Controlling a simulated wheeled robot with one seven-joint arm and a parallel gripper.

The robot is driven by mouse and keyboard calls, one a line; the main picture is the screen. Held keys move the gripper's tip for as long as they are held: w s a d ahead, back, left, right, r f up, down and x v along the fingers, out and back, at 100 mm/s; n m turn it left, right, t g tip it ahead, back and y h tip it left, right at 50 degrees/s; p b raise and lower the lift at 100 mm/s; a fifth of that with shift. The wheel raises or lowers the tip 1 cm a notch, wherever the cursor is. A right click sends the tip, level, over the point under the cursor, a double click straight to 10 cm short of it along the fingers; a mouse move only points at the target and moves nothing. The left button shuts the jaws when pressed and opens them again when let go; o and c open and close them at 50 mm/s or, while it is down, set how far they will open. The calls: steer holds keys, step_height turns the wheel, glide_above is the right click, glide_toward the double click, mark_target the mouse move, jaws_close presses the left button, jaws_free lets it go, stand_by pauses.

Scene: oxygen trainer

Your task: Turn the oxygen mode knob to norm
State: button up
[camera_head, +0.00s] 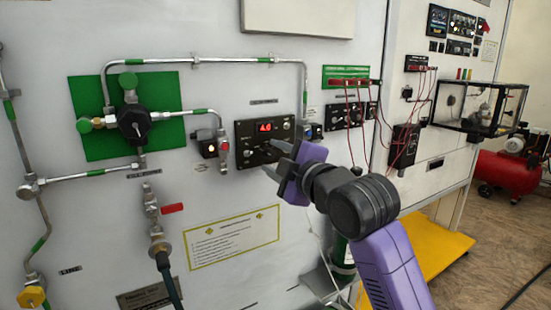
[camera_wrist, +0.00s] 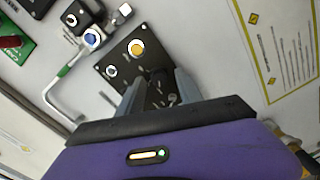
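The black oxygen control panel (camera_head: 245,131) with a red lit display is on the grey wall, left of my gripper (camera_head: 275,160). It also shows tilted in the wrist view (camera_wrist: 117,57). My gripper's fingers are apart, pointing at the panel's lower part. In the wrist view a black knob (camera_wrist: 158,80) lies between the two fingers (camera_wrist: 157,92); I cannot tell if either finger touches it. The knob's setting and the label lettering are too small to read. In the head view the gripper partly hides the panel's lower right.
A green plate with a black regulator (camera_head: 134,124) and metal pipes is at left. A small valve with a red knob (camera_head: 224,145) sits just left of the panel. Red cables (camera_head: 362,125) hang at right. A yellow-bordered sign (camera_head: 233,237) is below.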

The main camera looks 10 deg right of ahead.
steer(key=shift+s, duration=0.1)
steer(key=v, duration=0.7)
steer(key=shift+s+b, duration=0.3)
steer(key=shift+b, duration=0.05)
steer(key=shift+d, duration=0.15)
